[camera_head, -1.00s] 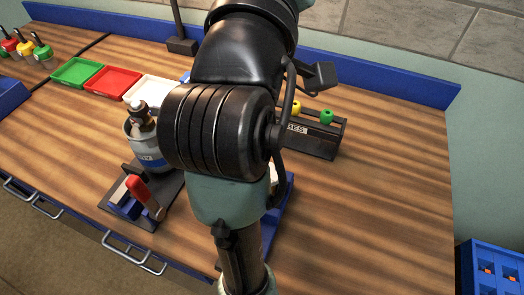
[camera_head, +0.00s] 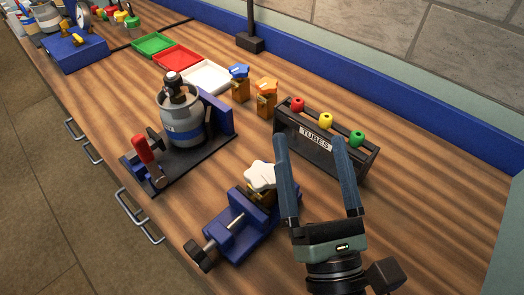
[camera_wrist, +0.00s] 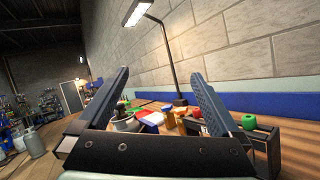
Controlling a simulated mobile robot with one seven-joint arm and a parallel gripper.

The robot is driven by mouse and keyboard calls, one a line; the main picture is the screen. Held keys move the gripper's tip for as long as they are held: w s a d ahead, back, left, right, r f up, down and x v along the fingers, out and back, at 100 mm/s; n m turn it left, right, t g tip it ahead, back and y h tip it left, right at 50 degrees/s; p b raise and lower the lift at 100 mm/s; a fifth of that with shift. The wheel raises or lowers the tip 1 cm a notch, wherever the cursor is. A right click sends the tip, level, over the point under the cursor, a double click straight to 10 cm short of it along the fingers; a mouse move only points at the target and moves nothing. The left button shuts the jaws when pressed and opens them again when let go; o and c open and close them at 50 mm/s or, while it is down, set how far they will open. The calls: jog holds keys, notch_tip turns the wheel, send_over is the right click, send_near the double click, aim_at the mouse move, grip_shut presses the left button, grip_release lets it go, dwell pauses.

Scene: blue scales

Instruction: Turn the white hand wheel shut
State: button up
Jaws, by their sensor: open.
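The white hand wheel (camera_head: 261,176) is star-shaped and sits on a brass valve body clamped in a blue vise (camera_head: 243,222) near the front of the bench. My gripper (camera_head: 313,145) is open and empty, with its two long fingers spread. In the head view it is to the right of the wheel, and the left finger passes close beside it. I cannot tell whether they touch. In the wrist view the open fingers (camera_wrist: 162,75) point out over the bench, and I cannot make out the white wheel there.
A black TUBES rack (camera_head: 322,150) with red, yellow and green knobs stands behind the fingers. A grey canister (camera_head: 181,118) is in a clamp at left. The bench at right is clear.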

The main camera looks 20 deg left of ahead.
aim_at(257, 163)
jog(key=s+a+f+n+g, duration=0.1)
jog(key=s+f+n+g, duration=0.15)
jog(key=f, duration=0.45)
jog(key=s+a+f+n+g, duration=0.1)
jog(key=s+f+n+g, duration=0.1)
jog(key=f+n+g, duration=0.35)
jog(key=w+a, duration=0.2)
jog(key=w, duration=0.1)
jog(key=w+a+f+m+t+p, duration=0.1)
jog(key=w+a, duration=0.2)
jog(key=w+a+t+p, duration=0.1)
jog(key=w+a, duration=0.2)
jog(key=w, duration=0.1)
jog(key=shift+a+f+m, duration=0.25)
jog(key=shift+f+m, duration=0.05)
jog(key=shift+f, duration=0.05)
jog(key=c, duration=1.3)
